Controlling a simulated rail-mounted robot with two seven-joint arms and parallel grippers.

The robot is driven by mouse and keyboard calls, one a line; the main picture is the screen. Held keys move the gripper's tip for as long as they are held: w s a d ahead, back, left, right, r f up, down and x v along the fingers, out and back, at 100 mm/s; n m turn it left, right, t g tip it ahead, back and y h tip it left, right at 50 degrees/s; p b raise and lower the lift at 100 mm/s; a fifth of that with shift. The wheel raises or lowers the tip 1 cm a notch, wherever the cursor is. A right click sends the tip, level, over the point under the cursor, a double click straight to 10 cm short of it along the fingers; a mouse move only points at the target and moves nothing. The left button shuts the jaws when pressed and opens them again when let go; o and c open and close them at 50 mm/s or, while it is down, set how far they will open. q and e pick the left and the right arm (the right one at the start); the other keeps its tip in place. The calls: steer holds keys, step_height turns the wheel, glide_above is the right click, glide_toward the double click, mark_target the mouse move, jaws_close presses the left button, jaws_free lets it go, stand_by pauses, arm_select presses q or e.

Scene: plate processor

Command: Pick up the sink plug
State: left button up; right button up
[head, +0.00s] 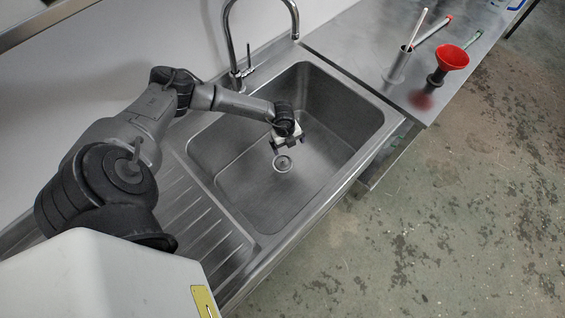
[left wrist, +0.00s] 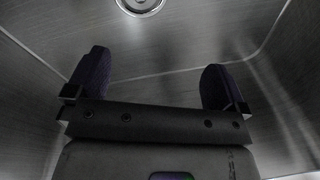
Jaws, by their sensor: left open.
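The sink plug (head: 283,163) is a small round metal disc at the drain in the floor of the steel sink (head: 240,150). I cannot tell from here whether it is seated in the drain. Its lower part shows at the top edge of the left wrist view (left wrist: 140,5), with the rest cut off. My left gripper (head: 288,143) is inside the sink, just behind the plug in the head view, and apart from it. Its two dark fingers (left wrist: 155,68) are wide apart with nothing between them. My right gripper is not in view.
The sink walls surround my left gripper. A curved tap (head: 229,40) stands at the back rim. A ribbed drainboard (head: 205,225) lies left of the sink. On the right counter stand a metal cup (head: 397,66) with a white stick and a red funnel (head: 452,57).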

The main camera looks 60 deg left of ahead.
arm_select(q)
steer(key=s, duration=0.1)
steer(key=n+g+b, duration=0.1)
steer(key=n+b, duration=0.1)
glide_above(282, 160)
steer(key=shift+y, duration=0.4)
step_height(282, 160, down, 9)
steer(key=shift+w+r, duration=0.1)
steer(key=shift+a+f+b, duration=0.1)
steer(key=shift+f+b, duration=1.15)
steer(key=shift+f, duration=1.4)
steer(key=c, duration=1)
steer(key=shift+r, duration=0.15)
